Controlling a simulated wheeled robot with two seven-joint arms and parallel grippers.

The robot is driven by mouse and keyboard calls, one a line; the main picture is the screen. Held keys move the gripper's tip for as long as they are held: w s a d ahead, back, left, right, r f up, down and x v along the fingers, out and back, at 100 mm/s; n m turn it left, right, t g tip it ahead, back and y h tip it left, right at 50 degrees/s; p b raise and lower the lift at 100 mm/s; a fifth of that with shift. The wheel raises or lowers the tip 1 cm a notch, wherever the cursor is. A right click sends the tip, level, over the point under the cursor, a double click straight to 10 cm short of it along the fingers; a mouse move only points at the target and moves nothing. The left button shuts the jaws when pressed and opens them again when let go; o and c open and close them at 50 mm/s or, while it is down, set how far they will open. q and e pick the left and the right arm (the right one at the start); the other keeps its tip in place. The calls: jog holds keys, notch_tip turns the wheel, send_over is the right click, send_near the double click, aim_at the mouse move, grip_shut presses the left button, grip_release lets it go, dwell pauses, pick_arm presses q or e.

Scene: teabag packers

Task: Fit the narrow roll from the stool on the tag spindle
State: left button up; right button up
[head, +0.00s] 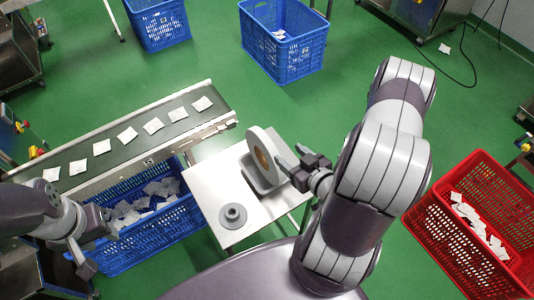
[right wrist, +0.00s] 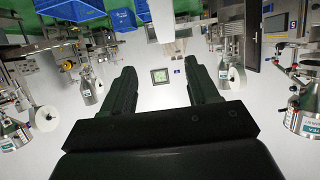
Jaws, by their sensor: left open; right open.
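The narrow roll (head: 257,143), a white disc with a brown core, stands upright in a grey holder (head: 258,181) on the metal stool (head: 205,172). My right gripper (head: 293,163) is open at the right side of the roll, close to its face; I cannot tell if it touches. In the right wrist view the two fingers (right wrist: 163,90) are apart with nothing between them. My left gripper (head: 88,258) is open and empty at the lower left, beside the blue crate under the conveyor. I cannot make out the tag spindle in either view.
A grey flanged piece (head: 233,214) sits on the stool's front. A conveyor (head: 95,180) carries several teabags, with a blue crate (head: 150,238) below it. A red crate (head: 487,248) stands at right. Blue crates (head: 288,62) stand behind. Green floor (head: 330,105) is clear behind the stool.

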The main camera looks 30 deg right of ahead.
aim_at(268, 143)
jog(key=x, duration=0.6)
jog(key=shift+w+a+r, duration=0.1)
jog(key=shift+w+a, duration=0.35)
jog(key=shift+w+d, duration=0.1)
jog(key=shift+w, duration=0.15)
jog(key=x, duration=0.2)
jog(key=p+x, duration=0.1)
jog(key=f+x, duration=0.1)
jog(key=x, duration=0.1)
jog(key=shift+w+a, duration=0.1)
jog(key=shift+a, duration=0.25)
jog(key=shift+d, duration=0.1)
jog(key=shift+c, duration=0.3)
grip_shut()
